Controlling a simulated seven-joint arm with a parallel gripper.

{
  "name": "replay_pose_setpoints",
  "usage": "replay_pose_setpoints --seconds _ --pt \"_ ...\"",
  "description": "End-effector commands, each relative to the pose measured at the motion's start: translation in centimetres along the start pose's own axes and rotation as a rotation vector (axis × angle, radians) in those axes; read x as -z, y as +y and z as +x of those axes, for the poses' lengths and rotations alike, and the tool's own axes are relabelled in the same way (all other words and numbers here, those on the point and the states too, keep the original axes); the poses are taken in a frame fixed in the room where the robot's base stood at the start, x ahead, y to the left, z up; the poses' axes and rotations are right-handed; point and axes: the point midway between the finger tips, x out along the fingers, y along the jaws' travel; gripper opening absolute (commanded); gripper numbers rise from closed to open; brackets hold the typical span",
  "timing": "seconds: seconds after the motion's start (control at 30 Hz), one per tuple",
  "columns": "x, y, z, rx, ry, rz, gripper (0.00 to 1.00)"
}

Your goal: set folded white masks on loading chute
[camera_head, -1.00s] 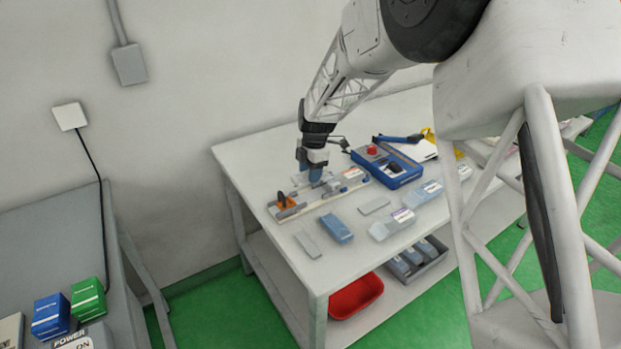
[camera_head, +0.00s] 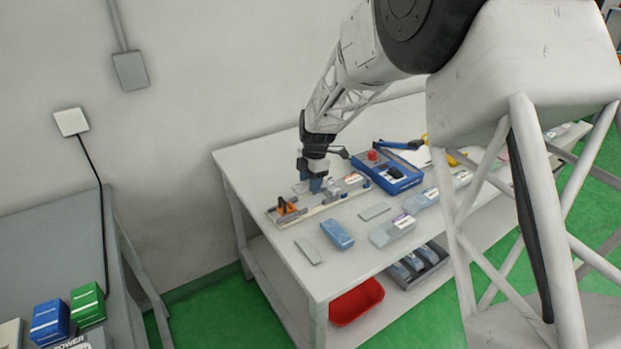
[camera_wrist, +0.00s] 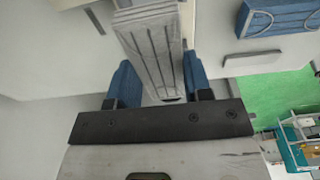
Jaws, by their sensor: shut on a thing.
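My gripper (camera_head: 315,184) is over the long pale loading chute (camera_head: 322,207) on the white table, near the chute's middle. In the wrist view its two blue fingers (camera_wrist: 160,88) are shut on a folded white mask (camera_wrist: 150,45), pleated lengthwise and pointing away from the wrist. In the head view the fingers hide most of the held mask. I cannot tell whether it touches the chute. An orange part (camera_head: 287,207) stands at the chute's left end.
A blue device with a red button (camera_head: 388,170) stands right of the chute. In front lie a blue pack (camera_head: 337,235), flat grey pieces (camera_head: 309,251) and clear-wrapped packs (camera_head: 393,230). A red bin (camera_head: 356,302) and a grey crate (camera_head: 419,263) sit on the lower shelf.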

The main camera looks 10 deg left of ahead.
Motion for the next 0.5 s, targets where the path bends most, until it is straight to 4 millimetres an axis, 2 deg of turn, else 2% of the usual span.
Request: replay_pose_setpoints --seconds 0.5 --pt "-0.4 0.0 3.3 0.002 0.000 0.000 0.23"
